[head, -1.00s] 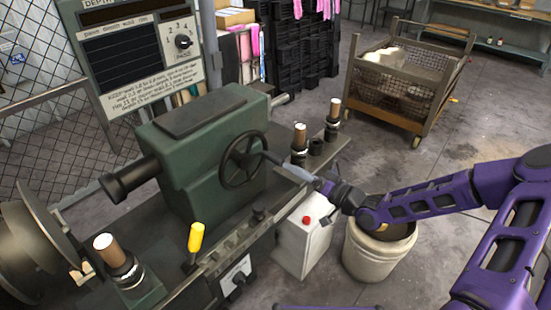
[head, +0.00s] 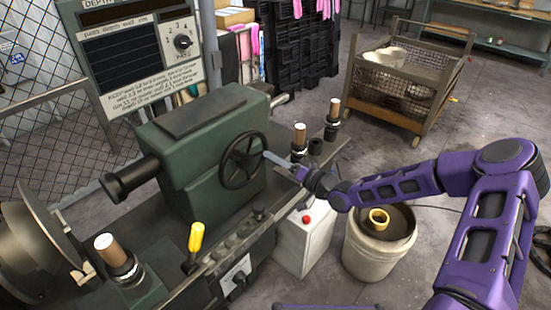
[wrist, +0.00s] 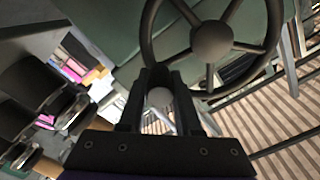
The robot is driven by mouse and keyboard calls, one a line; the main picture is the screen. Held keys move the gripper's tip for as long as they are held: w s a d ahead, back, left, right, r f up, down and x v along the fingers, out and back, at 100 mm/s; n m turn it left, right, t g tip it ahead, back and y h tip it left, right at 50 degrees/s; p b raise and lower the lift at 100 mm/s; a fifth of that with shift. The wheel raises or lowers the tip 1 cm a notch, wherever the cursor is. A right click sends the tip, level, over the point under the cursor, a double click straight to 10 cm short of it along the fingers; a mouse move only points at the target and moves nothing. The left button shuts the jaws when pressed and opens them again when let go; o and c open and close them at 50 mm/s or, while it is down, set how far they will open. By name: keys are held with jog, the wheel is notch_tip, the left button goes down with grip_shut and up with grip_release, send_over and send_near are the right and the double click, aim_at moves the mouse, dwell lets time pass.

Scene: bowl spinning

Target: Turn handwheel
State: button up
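The dark, spoked handwheel (head: 243,160) is on the front face of the green machine housing (head: 205,145). A pale grey handle (head: 277,160) sticks out from its rim toward my gripper (head: 297,172). In the wrist view the wheel (wrist: 212,42) fills the upper middle, just beyond the fingertips. My gripper (wrist: 160,90) has its two black fingers apart, with the round grey end of the handle (wrist: 160,97) between them. Whether the fingers touch the handle cannot be made out.
A yellow-handled lever (head: 196,237) and brown-topped cylinders (head: 300,138) stand on the machine bed. A white box with a red button (head: 306,219) and a bucket (head: 370,255) stand below my arm. A mesh cart (head: 400,85) is behind.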

grip_shut()
dwell(1.0)
